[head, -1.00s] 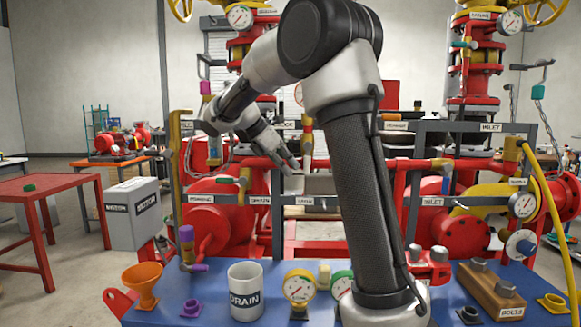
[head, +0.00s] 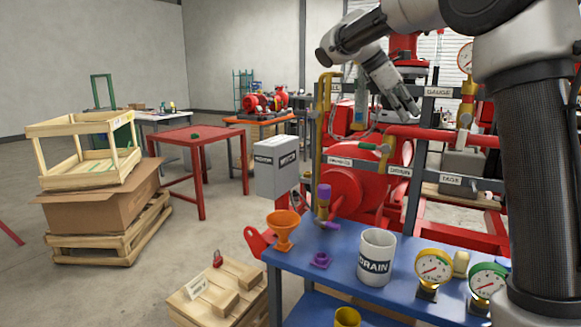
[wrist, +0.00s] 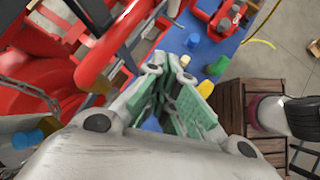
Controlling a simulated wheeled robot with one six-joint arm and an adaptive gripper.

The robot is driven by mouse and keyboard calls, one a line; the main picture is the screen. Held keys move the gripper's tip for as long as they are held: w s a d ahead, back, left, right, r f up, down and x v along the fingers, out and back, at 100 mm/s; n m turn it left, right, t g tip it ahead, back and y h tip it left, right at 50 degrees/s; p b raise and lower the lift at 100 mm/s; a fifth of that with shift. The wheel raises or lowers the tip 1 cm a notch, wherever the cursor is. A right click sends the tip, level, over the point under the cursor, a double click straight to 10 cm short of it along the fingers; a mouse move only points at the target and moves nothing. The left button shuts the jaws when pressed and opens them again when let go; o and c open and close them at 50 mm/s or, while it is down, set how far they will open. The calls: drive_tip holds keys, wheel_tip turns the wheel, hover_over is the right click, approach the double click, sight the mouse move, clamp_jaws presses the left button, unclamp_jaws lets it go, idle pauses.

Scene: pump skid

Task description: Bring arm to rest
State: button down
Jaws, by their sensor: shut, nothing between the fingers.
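My gripper (head: 408,112) is at the upper right of the head view, raised in front of the grey frame of the pump skid and pointing down to the right. It also shows in the wrist view (wrist: 172,75), where its green-padded fingers are close together with nothing held between them. My arm's dark upper link stands at the right edge of the head view, and the forearm reaches left and down from it. The gripper appears apart from the skid's pipes and rails, though the exact gap in depth cannot be told.
A blue bench (head: 335,258) in front holds a DRAIN mug (head: 376,257), an orange funnel (head: 284,229) and gauges (head: 434,268). The red pump (head: 358,195) and the frame stand behind. Wooden crates (head: 88,150) and a red table (head: 203,140) are left, with open floor between.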

drive_tip(key=s+a+f+m+y, duration=0.25)
drive_tip(key=f+m, duration=0.25)
drive_tip(key=f, duration=0.4)
drive_tip(key=s+d+f+m+t+y, duration=0.1)
drive_tip(key=s+f+m, duration=0.1)
drive_tip(key=s, duration=0.7)
drive_tip(key=s+d+f+m+t+y, duration=0.1)
drive_tip(key=s+m, duration=0.3)
drive_tip(key=s, duration=0.6)
drive_tip(key=s+f+m+t+y, duration=0.2)
drive_tip(key=s+f+m+y, duration=0.1)
drive_tip(key=s, duration=0.6)
drive_tip(key=shift+s+d+f+m+t, duration=0.15)
drive_tip(key=shift+d+f+m+t, duration=0.15)
drive_tip(key=shift+d+f+m, duration=0.15)
